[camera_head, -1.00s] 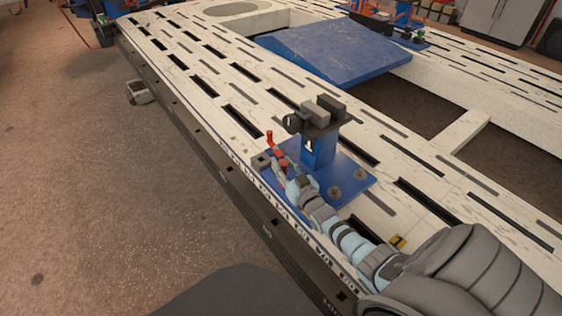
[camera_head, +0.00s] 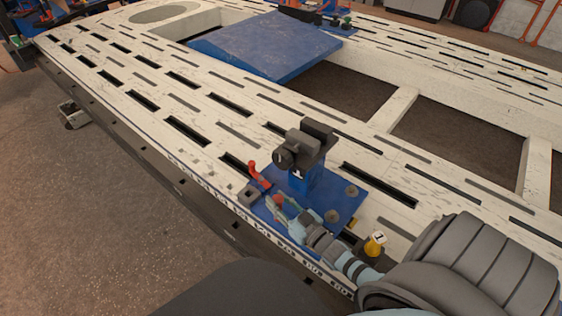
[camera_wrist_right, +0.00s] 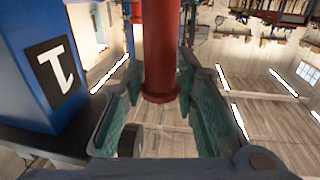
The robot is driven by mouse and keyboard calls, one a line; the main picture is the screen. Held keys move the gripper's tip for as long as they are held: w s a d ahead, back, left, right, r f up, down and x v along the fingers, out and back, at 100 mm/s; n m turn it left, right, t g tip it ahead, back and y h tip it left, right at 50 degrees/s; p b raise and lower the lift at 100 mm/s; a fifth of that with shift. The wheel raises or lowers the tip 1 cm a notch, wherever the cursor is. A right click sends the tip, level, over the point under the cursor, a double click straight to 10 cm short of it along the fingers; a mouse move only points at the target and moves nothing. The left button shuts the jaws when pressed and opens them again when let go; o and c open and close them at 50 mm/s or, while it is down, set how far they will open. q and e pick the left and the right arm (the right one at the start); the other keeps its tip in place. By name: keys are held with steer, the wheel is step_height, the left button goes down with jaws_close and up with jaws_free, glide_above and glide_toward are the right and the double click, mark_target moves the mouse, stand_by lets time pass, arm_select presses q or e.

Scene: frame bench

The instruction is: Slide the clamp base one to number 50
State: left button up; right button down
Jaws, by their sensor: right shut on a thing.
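Clamp base one is a blue plate (camera_head: 345,207) with a blue post marked 1 (camera_head: 300,181) and dark clamp jaws on top. It sits flat at the bench's near edge. My right gripper (camera_head: 279,205) is at the plate's left front side, shut on a red handle, which stands between its fingers in the right wrist view (camera_wrist_right: 160,50). The post with its 1 shows upside down there too (camera_wrist_right: 55,70). Another red handle (camera_head: 257,175) rises beside the post. A number scale (camera_head: 205,184) runs along the bench edge; its figures are too small to read. My left gripper is out of view.
The pale slotted bench (camera_head: 130,60) extends away to the far left, clear along the edge beyond the base. A blue ramp-like plate (camera_head: 275,45) lies farther back. A yellow marker with a 1 (camera_head: 375,243) stands right of the base, near my arm. Openings (camera_head: 350,90) gap the bench.

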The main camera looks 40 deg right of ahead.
steer(key=shift+w+r, duration=0.1)
steer(key=c, duration=1.4)
jaws_free()
steer(key=shift+w, duration=0.1)
steer(key=s, duration=1.2)
steer(key=shift+d, duration=0.35)
